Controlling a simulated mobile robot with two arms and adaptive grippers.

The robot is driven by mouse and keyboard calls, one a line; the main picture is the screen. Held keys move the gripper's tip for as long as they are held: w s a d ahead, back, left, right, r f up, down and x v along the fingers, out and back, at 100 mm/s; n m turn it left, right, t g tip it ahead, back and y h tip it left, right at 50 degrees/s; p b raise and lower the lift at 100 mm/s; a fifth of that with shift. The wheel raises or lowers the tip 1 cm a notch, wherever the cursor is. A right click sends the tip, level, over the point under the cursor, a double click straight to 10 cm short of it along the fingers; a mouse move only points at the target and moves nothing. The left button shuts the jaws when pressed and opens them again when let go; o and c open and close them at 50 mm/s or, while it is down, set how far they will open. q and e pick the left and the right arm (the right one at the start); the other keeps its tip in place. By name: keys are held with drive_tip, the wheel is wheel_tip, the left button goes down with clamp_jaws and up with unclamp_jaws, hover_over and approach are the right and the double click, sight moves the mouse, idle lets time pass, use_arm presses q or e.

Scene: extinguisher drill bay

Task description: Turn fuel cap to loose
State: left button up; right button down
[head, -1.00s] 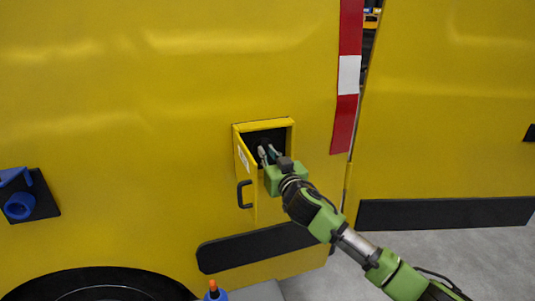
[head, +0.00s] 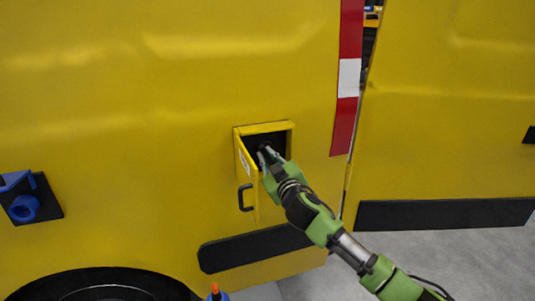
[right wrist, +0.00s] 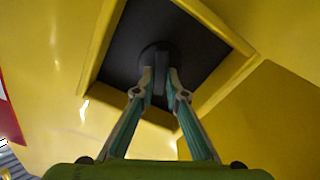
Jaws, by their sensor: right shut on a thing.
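The fuel cap (right wrist: 160,57) is a dark round cap with a raised grip ridge, set against the black back of a recess in the yellow vehicle side. My right gripper (right wrist: 160,82) reaches into the recess with one fingertip on each side of the ridge, shut on it. In the head view the right gripper (head: 266,154) is at the recess opening and the cap is mostly hidden in the dark behind the fingers. The hinged fuel door (head: 247,180) stands open, left of the gripper. My left gripper is not in view.
The recess frame (head: 291,138) closely surrounds the fingers. The door has a black handle (head: 246,197). A blue fitting on a black plate (head: 25,208) is at the left. An orange-tipped blue object (head: 216,293) stands at the bottom edge. Grey floor is at lower right.

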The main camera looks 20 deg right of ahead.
drive_tip(key=n+p, duration=0.2)
drive_tip(key=n, duration=0.4)
drive_tip(key=shift+a+f, duration=0.1)
drive_tip(key=shift+a, duration=0.05)
drive_tip(key=n+p, duration=0.1)
drive_tip(key=n, duration=0.2)
drive_tip(key=shift+f+n, duration=0.1)
drive_tip(key=shift+n, duration=0.3)
drive_tip(key=shift+f+n+p, duration=0.2)
drive_tip(key=shift+n+p, duration=0.4)
drive_tip(key=shift+n, duration=0.8)
drive_tip(key=c, duration=2)
unclamp_jaws()
drive_tip(key=shift+c, duration=0.2)
drive_tip(key=shift+s, duration=0.1)
drive_tip(key=s, duration=1.2)
drive_tip(key=shift+d, duration=0.2)
